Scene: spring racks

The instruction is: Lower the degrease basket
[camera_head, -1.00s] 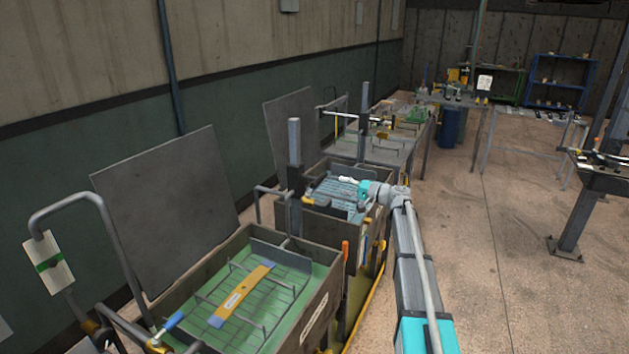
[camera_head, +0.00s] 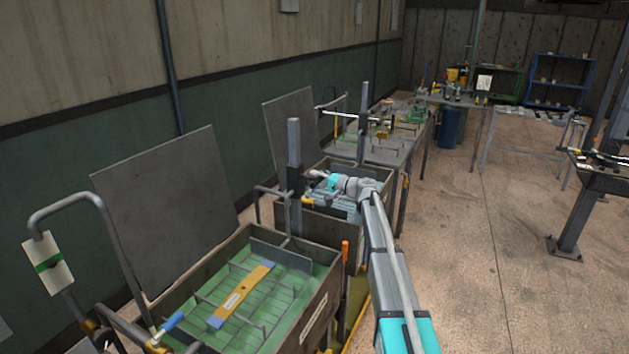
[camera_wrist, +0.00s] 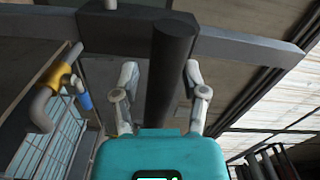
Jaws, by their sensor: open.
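A wire basket (camera_head: 275,312) with a yellow bar (camera_head: 243,294) across it sits in the near tank of green liquid. A second basket lies partly behind my arm in the tank of bluish liquid beyond; I cannot read which is the degrease one. A grey post (camera_head: 294,145) with a dark carriage (camera_head: 294,182) stands between the tanks. My gripper (camera_head: 316,173) is just right of this post, above the second tank's near end. In the wrist view my gripper (camera_wrist: 161,68) is open, its fingers either side of a thick dark bar (camera_wrist: 170,65). Contact cannot be told.
Upright lids (camera_head: 165,210) stand along the wall side. A blue-handled lever (camera_head: 168,325) is by the near tank.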

